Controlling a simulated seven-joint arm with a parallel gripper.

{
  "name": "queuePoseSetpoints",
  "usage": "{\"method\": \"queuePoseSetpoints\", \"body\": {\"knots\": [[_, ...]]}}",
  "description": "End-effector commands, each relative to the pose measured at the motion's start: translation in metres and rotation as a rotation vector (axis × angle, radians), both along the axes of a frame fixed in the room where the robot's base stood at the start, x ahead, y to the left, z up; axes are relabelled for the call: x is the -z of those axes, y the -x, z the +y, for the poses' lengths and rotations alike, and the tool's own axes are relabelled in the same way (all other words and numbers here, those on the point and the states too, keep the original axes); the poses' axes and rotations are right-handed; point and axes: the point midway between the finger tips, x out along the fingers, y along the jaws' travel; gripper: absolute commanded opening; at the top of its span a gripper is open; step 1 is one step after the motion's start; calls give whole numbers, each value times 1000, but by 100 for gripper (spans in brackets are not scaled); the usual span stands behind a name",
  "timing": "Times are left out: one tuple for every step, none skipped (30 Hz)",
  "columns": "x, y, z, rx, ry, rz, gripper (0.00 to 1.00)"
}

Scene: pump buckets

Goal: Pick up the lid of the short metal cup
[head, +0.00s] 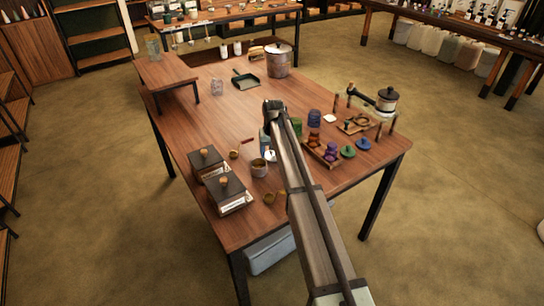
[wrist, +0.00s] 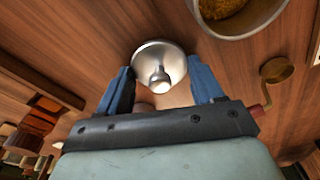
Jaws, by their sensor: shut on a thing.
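A round, shiny metal lid (wrist: 158,55) with a knob in its middle shows in the wrist view. My gripper (wrist: 163,75) has its two blue fingers on either side of the lid and is shut on it. In the head view my gripper (head: 266,145) is low over the table, partly hidden by my arm, with the pale lid (head: 271,156) just below it. An open metal cup (head: 259,169) stands close by. It also shows in the wrist view (wrist: 212,28), with brown grains inside. I cannot tell whether the lid touches the table.
Two dark-topped boxes (head: 207,160) stand left of the cup. A tray with coloured pieces (head: 330,150) is to the right. A pot (head: 279,63) and dustpan (head: 245,80) are farther back.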

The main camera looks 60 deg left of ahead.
Motion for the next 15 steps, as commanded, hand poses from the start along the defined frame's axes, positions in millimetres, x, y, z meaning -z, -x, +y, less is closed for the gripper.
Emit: {"method": "queuePoseSetpoints", "body": {"knots": [[0,0,0,0,0,0,48],[0,0,0,0,0,0,46],[0,0,0,0,0,0,42],[0,0,0,0,0,0,39],[0,0,0,0,0,0,38],[0,0,0,0,0,0,38],[0,0,0,0,0,0,38],[0,0,0,0,0,0,38],[0,0,0,0,0,0,38],[0,0,0,0,0,0,38],[-1,0,0,0,0,0,38],[-2,0,0,0,0,0,38],[-3,0,0,0,-1,0,38],[-5,0,0,0,-1,0,38],[-9,0,0,0,-1,0,38]]}}
